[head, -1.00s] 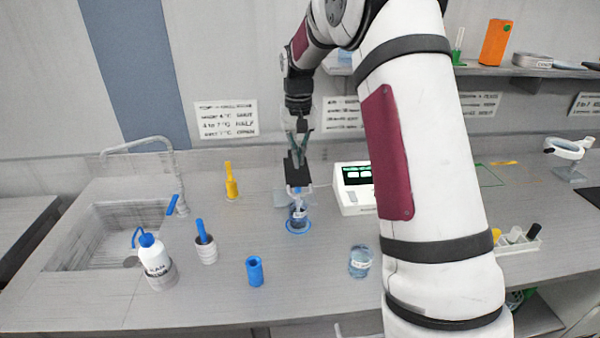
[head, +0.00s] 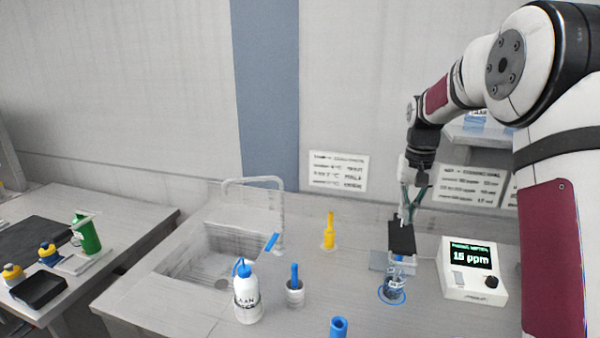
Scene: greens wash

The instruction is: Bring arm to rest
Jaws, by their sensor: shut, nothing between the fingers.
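My gripper (head: 405,217) is at the right of the head view, pointing down at the end of my arm. Its fingers are shut with nothing seen between them.
A white meter (head: 473,270) reading 15 ppm stands right of the vessel. A yellow bottle (head: 329,233), a white wash bottle (head: 246,295), a grey holder with a blue handle (head: 295,292) and a blue cup (head: 339,327) stand left. The sink (head: 210,255) and a second table (head: 95,225) are further left.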

